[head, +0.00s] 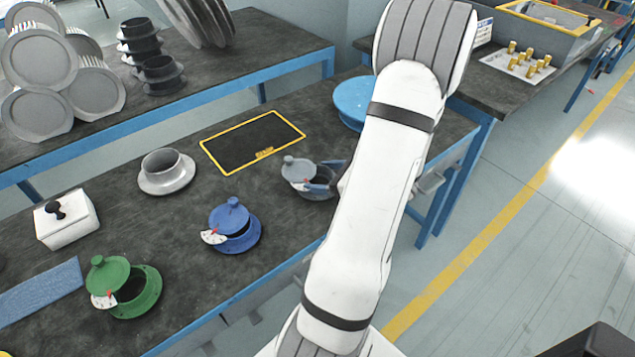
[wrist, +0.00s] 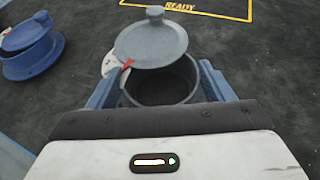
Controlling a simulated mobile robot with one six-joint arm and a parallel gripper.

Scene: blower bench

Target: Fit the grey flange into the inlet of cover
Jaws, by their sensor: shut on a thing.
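The grey flange (head: 311,181) is a round grey piece with an open bore, a grey lid swung aside and a white dial with a red pointer. My gripper (wrist: 160,88) is shut on it, with a blue finger on each side of its body in the wrist view, where the flange's bore (wrist: 162,86) faces up. It looks upright; I cannot tell whether it touches the bench. A lighter grey ring with a short upright open collar (head: 166,172), possibly the cover with its inlet, stands on the bench to the left. My arm hides part of my gripper in the head view.
A blue lidded flange (head: 235,226) and a green one (head: 128,287) stand nearer the front edge. A yellow-bordered black mat (head: 252,140) lies behind the held flange. A white box (head: 66,221) and blue cloth (head: 38,292) are at left, a blue disc (head: 353,100) behind my arm.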

